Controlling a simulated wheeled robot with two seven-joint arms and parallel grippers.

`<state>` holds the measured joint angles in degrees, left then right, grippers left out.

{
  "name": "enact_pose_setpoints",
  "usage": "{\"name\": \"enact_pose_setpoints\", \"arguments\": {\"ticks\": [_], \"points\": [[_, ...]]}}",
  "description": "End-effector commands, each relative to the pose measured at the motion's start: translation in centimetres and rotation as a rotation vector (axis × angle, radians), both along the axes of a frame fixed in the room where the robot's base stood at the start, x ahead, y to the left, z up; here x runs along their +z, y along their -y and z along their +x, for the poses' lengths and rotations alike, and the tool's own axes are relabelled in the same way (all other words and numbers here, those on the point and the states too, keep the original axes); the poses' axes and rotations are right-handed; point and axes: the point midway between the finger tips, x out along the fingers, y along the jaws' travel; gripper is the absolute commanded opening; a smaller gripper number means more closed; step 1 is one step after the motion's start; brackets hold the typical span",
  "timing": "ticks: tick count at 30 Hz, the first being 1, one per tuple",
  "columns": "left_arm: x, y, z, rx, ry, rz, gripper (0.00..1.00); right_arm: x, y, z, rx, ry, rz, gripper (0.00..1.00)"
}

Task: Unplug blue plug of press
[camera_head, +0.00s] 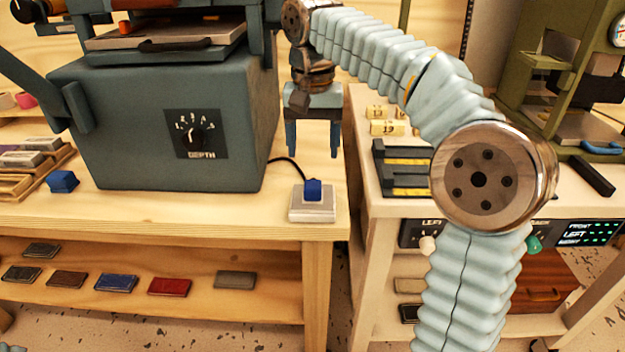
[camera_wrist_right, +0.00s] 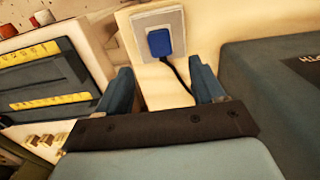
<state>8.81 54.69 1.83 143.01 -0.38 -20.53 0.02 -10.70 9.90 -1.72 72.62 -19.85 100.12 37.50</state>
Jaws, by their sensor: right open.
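The blue plug (camera_head: 313,190) sits in a pale square socket block (camera_head: 312,210) on the wooden table near its right front corner. A black cord runs from the plug back to the press (camera_head: 160,120), a dark grey-blue machine with a depth dial. My right gripper (camera_head: 314,152) hangs above and behind the plug, fingers pointing down, open and empty. In the right wrist view the blue plug (camera_wrist_right: 159,42) and socket block (camera_wrist_right: 177,20) show beyond and between the two open fingers (camera_wrist_right: 160,85), apart from them. My left gripper is not in view.
A small blue block (camera_head: 62,181) and a wooden tray of pale blocks stand left of the press. A second table at right holds a black tray with yellow strips (camera_head: 400,170) and yellow numbered blocks (camera_head: 388,127).

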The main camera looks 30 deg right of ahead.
Motion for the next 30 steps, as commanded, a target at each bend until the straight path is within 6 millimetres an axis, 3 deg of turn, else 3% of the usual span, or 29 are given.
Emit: {"name": "enact_pose_setpoints", "arguments": {"ticks": [11, 16, 22, 30], "points": [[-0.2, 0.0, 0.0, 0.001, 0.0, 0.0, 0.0, -0.7, 0.0, 0.0, 0.001, -0.001, 0.0, 0.68], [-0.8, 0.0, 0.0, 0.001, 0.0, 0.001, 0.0, -2.8, 0.0, 0.0, 0.001, -0.002, 0.0, 0.68], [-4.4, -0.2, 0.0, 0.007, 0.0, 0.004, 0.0, -6.2, 0.0, 0.0, 0.001, -0.001, 0.001, 0.68], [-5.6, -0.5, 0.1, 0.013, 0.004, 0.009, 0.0, -8.5, 0.0, 0.0, 0.001, -0.001, 0.001, 0.68]]}}
